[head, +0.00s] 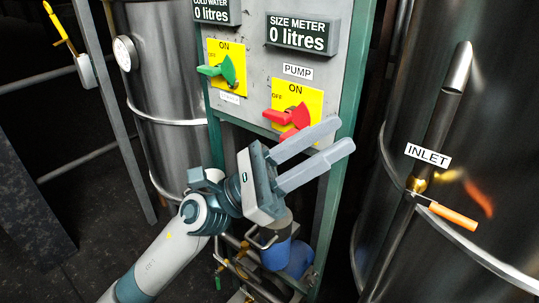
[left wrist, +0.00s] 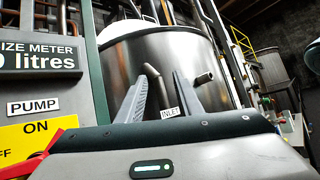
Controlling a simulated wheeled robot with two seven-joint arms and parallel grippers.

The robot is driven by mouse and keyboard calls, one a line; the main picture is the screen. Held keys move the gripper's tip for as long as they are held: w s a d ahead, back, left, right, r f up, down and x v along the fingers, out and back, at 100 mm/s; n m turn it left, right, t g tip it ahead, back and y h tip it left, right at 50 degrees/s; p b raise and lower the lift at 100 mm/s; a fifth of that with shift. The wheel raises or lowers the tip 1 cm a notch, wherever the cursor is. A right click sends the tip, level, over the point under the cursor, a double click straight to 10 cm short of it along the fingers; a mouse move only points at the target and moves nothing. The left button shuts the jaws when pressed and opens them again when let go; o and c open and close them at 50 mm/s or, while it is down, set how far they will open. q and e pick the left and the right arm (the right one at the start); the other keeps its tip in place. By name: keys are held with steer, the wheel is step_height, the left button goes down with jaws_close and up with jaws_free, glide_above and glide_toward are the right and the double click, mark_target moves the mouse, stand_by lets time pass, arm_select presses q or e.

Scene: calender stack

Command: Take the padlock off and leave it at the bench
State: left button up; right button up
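My left gripper (head: 341,134) reaches in from the lower left of the head view, in front of the control panel's lower right edge. Its two fingers point up and right, stand apart and hold nothing. In the left wrist view the same gripper (left wrist: 160,76) shows a clear gap between its fingers, with the INLET label seen beyond. I cannot make out a padlock in either view. The red PUMP handle (head: 291,117) is just above the fingers in the head view. The bench is not seen. My right gripper is not in view.
The panel (head: 250,67) also carries a green handle (head: 222,70) and a SIZE METER display (head: 303,35). A steel tank with an orange-handled INLET valve (head: 448,215) stands at the right. Another tank (head: 170,90) stands left. Pipes and a blue pump body (head: 276,256) are below.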

arm_select(q)
steer(key=s+d+f+m+g+y, duration=0.2)
steer(key=s+d+m+g+y, duration=0.4)
steer(key=m, duration=0.5)
step_height(320, 180, down, 7)
steer(key=w+a+m+y, duration=0.1)
steer(key=w+m+y, duration=0.1)
steer(key=m+y, duration=0.45)
steer(key=w+a+m+t+y, duration=0.7)
steer(key=w+a+t+y, duration=0.1)
steer(key=w+a, duration=0.5)
steer(key=shift+w+a+f+t+y, duration=0.3)
steer(key=shift+t+y, duration=0.05)
steer(key=shift+t, duration=0.05)
steer(key=shift+w+d, duration=0.1)
steer(key=shift+d, duration=0.05)
